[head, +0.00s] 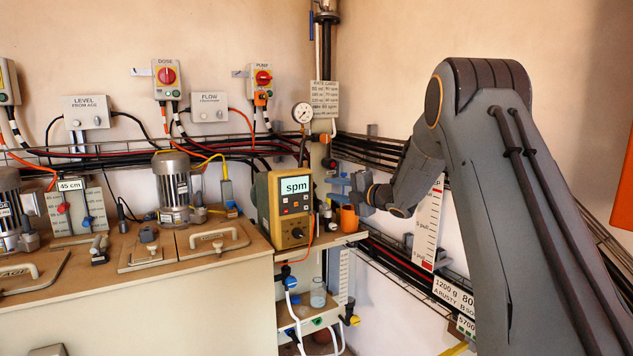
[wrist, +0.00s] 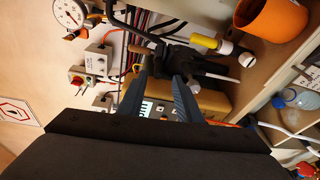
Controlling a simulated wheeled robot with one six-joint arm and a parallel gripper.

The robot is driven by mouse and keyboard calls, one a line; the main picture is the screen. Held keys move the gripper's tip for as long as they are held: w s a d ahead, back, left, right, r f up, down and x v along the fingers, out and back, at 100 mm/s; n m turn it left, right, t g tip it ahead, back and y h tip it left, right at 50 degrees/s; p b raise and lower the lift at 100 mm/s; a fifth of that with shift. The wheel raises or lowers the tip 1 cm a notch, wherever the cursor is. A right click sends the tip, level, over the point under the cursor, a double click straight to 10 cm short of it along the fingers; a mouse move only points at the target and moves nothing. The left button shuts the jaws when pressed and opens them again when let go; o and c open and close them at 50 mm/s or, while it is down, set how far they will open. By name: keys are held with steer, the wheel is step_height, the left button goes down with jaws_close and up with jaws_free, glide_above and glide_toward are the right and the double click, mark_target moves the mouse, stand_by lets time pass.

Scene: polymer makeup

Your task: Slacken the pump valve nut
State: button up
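The dosing pump (head: 285,210) is a tan-yellow unit with an "spm" display, standing on a wooden shelf. My gripper (head: 333,189) is just right of the pump, at the height of its display, with its fingers pointing left. In the wrist view my gripper (wrist: 158,80) has its two blue-grey fingers apart, with the pump's display showing between them. The dark pump head (wrist: 195,66) lies beyond the fingertips, with a yellow fitting (wrist: 203,41) and white end beside it. I cannot make out which part is the valve nut; the gripper partly hides this area in the head view.
An orange cup (head: 349,218) stands on the shelf just below my gripper; it also shows in the wrist view (wrist: 270,19). A pressure gauge (head: 302,113) and pipe rise behind. Cables run along the wall. A tank top with motors (head: 172,187) is left.

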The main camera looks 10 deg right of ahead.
steer(key=shift+n+y, duration=0.4)
steer(key=shift+n, duration=0.2)
steer(key=shift+p+x, duration=0.4)
steer(key=shift+x, duration=3.6)
steer(key=shift+s, duration=0.1)
jaws_close()
